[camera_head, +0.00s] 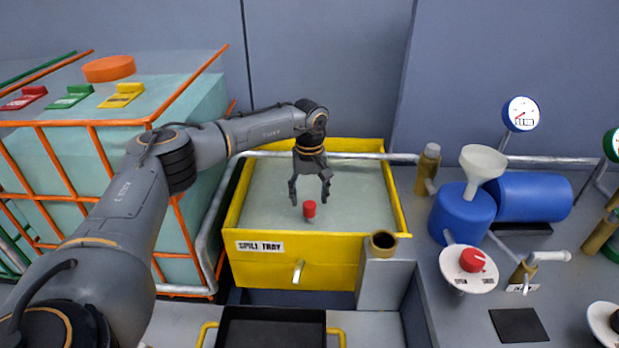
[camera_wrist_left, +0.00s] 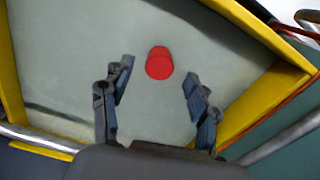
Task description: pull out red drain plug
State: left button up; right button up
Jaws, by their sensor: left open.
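The red drain plug (camera_head: 309,209) stands in the pale floor of the yellow spill tray (camera_head: 290,272). My left gripper (camera_head: 309,200) reaches down over the tray, open and empty, with its fingers apart above the plug. In the left wrist view the plug (camera_wrist_left: 159,63) shows as a red round top beyond and between the two open fingertips (camera_wrist_left: 158,78), with clear space on both sides. The fingers do not appear to touch it. My right gripper is not in view.
A tank in an orange cage (camera_head: 92,124) stands left. Right of the tray are a grey post with a brass ring (camera_head: 384,241), a blue container with a funnel (camera_head: 462,212) and a red knob on a white dial (camera_head: 473,260). A black bin (camera_head: 271,329) sits in front.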

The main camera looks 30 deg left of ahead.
aim_at(309, 204)
pick_arm(q)
notch_tip(309, 204, down, 4)
jog(key=shift+f, duration=1.1)
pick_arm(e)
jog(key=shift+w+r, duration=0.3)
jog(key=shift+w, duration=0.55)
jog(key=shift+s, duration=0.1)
pick_arm(q)
jog(key=c, duration=0.3)
grip_shut()
jog(key=c, duration=0.6)
grip_release()
jog(key=shift+c, duration=0.6)
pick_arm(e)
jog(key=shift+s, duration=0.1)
